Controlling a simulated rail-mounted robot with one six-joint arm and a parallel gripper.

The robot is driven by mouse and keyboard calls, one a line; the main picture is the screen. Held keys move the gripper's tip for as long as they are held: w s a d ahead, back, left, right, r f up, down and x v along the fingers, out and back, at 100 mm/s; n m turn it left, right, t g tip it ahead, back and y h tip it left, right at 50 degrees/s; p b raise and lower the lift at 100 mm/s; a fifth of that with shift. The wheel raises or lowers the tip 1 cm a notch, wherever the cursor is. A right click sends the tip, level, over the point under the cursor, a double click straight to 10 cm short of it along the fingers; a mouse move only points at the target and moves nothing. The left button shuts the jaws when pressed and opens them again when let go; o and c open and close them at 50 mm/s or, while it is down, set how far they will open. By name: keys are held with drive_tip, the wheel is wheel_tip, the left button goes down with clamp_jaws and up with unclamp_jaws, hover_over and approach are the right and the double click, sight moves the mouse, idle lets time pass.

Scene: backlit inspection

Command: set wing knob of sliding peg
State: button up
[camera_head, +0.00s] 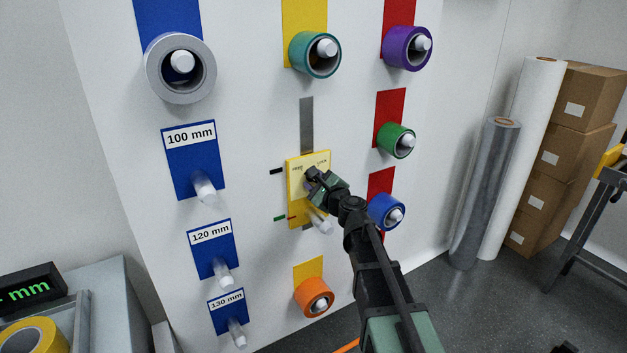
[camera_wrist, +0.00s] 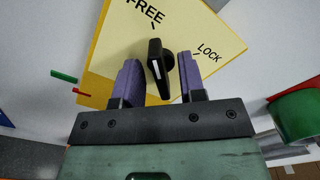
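The sliding peg's yellow plate (camera_head: 296,207) sits on the white wall over a grey vertical slot (camera_head: 306,120), with a white peg (camera_head: 320,226) sticking out low on it. In the wrist view, the plate (camera_wrist: 105,62) carries the words FREE and LOCK, each with a tick. The black wing knob (camera_wrist: 156,62) has a white line, and its upper end points toward the FREE tick. My gripper (camera_wrist: 160,78) is open, with one purple finger on each side of the knob and gaps showing. In the head view, my gripper (camera_head: 314,182) largely hides the knob.
Tape rolls hang on pegs around the plate, including a green roll (camera_head: 396,141), a blue roll (camera_head: 386,211) and an orange roll (camera_head: 314,296). A green mark (camera_head: 279,218) and a black mark (camera_head: 277,171) lie left of the plate. Size-labelled pegs stand farther left.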

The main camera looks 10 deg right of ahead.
drive_tip(key=shift+w+a, duration=0.2)
drive_tip(key=shift+w, duration=0.3)
drive_tip(key=shift+c, duration=0.4)
clamp_jaws()
